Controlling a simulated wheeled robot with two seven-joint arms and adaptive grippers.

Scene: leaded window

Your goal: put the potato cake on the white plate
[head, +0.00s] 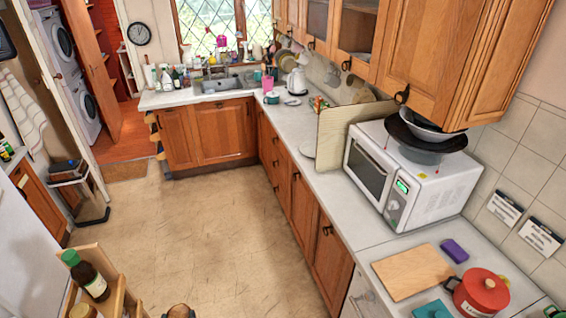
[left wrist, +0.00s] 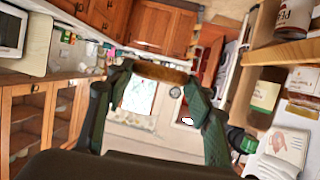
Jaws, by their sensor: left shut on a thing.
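The potato cake (left wrist: 160,72) is a flat brown piece, seen edge-on in the left wrist view. My left gripper (left wrist: 163,78) is shut on it, with its dark green fingers on either side. In the head view, a brown piece with dark parts beside it, apparently the cake (head: 179,311) in my gripper, just shows at the bottom edge, left of middle. A white round thing, seemingly the white plate (head: 308,151), lies on the right counter, partly hidden by an upright cream board. The cake is well apart from it. My right gripper is out of view.
The cream board (head: 340,130) stands beside the white microwave (head: 412,175). A wooden board (head: 412,271), a purple sponge (head: 454,250) and a red pot (head: 480,293) are on the near counter. A wooden rack with bottles (head: 100,285) stands at lower left. The floor (head: 200,220) is clear.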

